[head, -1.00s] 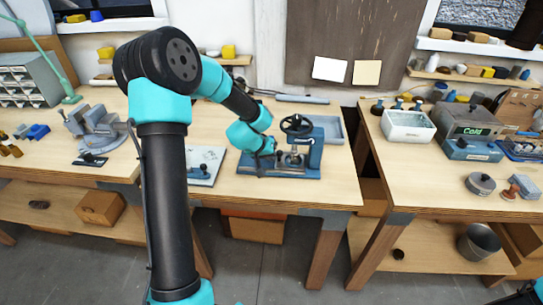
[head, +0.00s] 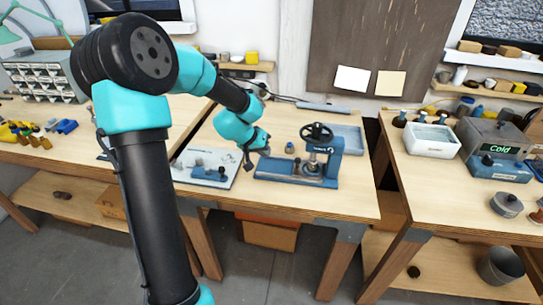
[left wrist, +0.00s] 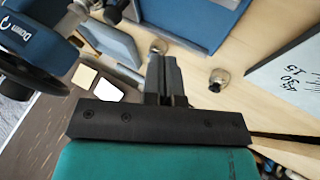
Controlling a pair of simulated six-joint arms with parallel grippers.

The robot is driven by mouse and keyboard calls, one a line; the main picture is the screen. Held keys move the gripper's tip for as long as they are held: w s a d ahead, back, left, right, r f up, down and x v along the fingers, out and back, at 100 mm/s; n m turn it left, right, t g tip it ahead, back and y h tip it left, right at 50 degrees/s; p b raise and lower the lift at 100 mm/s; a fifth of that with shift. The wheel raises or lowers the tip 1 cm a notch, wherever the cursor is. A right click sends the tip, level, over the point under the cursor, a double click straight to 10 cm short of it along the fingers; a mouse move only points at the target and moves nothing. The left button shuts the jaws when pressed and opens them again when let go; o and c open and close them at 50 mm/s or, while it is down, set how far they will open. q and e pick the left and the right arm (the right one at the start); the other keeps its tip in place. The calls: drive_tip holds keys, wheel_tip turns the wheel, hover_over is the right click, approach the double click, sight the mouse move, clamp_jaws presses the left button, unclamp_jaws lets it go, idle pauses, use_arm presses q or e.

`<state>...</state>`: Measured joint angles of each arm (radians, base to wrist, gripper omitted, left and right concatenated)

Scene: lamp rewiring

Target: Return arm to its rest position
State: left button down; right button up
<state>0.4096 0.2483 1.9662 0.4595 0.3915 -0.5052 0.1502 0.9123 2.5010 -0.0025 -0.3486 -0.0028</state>
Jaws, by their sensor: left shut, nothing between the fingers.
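My left arm comes in from the left in the head view and reaches over the middle bench. Its gripper (head: 250,162) is small there, above the bench between the white plate (head: 208,168) and the blue press (head: 300,170), apart from both. In the left wrist view the two fingers (left wrist: 164,75) are together with nothing between them. The press handwheel (left wrist: 30,65) shows at the left of that view. My right gripper is in neither view.
A blue-grey tray (head: 347,138) lies behind the press. The right bench carries a white bin (head: 430,139) and a grey unit reading "Cold" (head: 499,135). Small drawers (head: 45,80) stand at the far left. Bare bench (head: 288,122) lies behind the gripper.

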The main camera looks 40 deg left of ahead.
use_arm(q)
drive_tip(key=shift+s+a+r, duration=0.1)
drive_tip(key=shift+s+r, duration=0.2)
drive_tip(key=shift+r, duration=0.15)
